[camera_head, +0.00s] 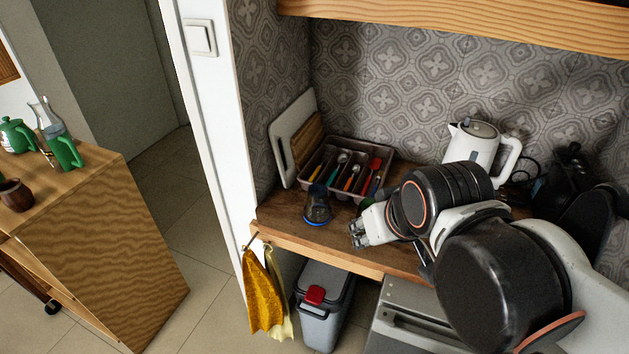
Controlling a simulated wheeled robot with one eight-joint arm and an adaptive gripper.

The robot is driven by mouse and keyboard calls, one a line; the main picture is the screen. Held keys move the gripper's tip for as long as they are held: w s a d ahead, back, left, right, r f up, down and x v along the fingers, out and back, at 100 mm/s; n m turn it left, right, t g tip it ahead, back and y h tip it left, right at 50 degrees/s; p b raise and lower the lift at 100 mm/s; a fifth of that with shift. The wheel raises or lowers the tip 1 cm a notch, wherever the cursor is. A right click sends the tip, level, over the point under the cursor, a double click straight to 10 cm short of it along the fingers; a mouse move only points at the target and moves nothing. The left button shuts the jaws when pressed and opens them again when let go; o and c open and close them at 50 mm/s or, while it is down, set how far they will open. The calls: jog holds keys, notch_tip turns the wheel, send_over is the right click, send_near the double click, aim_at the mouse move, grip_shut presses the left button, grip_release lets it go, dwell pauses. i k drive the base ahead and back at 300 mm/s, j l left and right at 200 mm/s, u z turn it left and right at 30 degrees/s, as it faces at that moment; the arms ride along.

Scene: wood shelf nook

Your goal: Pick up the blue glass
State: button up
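The blue glass (317,205) stands on the wooden counter (287,217) in the nook, near the front edge. It looks dark and see-through, with a bright blue ring at its bottom. My gripper (356,233) is just right of the glass, a small gap away, with its fingers pointing left. I cannot tell how far apart the fingers are. My arm hides part of the counter to the right.
A cutlery tray (341,151) with several utensils stands behind the glass, beside cutting boards (296,140). A white kettle (478,145) stands behind my arm. A white wall edge (222,120) bounds the nook at left. Cloths (263,290) hang below the counter.

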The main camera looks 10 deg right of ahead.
aim_at(317, 210)
jog(key=j+z, duration=0.2)
jog(key=z, duration=1.4)
jog(key=k+j+z, duration=0.2)
jog(key=j+z, duration=0.25)
jog(key=k+j+z, duration=0.3)
jog(key=j+z, duration=0.15)
jog(key=j, duration=0.2)
jog(key=k+j+z, duration=0.7)
jog(key=z, duration=0.25)
jog(key=k+j, duration=0.15)
jog(key=k, duration=0.25)
jog(key=k+j, duration=0.15)
jog(key=k, duration=0.25)
jog(key=k+j, duration=0.1)
jog(key=k, duration=0.35)
